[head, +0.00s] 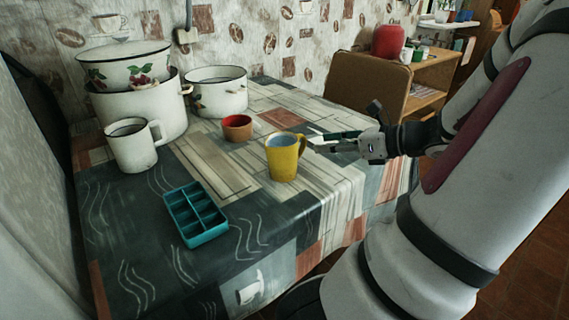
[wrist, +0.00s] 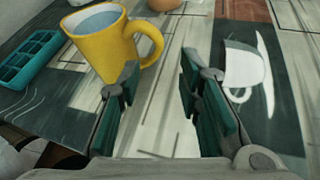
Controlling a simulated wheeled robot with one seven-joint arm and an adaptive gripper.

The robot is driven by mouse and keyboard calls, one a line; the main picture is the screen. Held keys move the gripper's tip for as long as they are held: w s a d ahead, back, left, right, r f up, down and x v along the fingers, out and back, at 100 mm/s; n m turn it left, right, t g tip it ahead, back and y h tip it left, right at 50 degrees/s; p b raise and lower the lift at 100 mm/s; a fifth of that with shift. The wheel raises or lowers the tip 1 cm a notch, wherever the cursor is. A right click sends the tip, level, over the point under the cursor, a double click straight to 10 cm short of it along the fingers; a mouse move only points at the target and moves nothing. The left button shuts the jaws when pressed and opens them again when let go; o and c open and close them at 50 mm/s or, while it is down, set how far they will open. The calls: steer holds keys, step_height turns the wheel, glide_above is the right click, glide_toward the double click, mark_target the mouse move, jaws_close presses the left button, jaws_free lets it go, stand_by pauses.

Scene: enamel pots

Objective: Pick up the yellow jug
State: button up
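The yellow jug (head: 283,160) stands upright near the front right part of the table, its handle to the right. In the wrist view the jug (wrist: 104,50) is at the upper left, with its handle toward the upper middle. My gripper (head: 325,141) is just right of the jug, at about its handle side. The wrist view shows the gripper (wrist: 160,80) open, with a clear gap between the teal-padded fingers and nothing held. The left finger's tip overlaps the jug's lower edge in that view; I cannot tell whether they touch.
A terracotta bowl (head: 237,127) sits behind the jug. A teal compartment tray (head: 195,213) lies at front left. A white mug (head: 131,146) and white enamel pots (head: 215,92) stand at the back left.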

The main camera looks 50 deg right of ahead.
steer(key=shift+b+x, duration=1.65)
steer(key=shift+x, duration=1)
steer(key=shift+r, duration=0.15)
jaws_close()
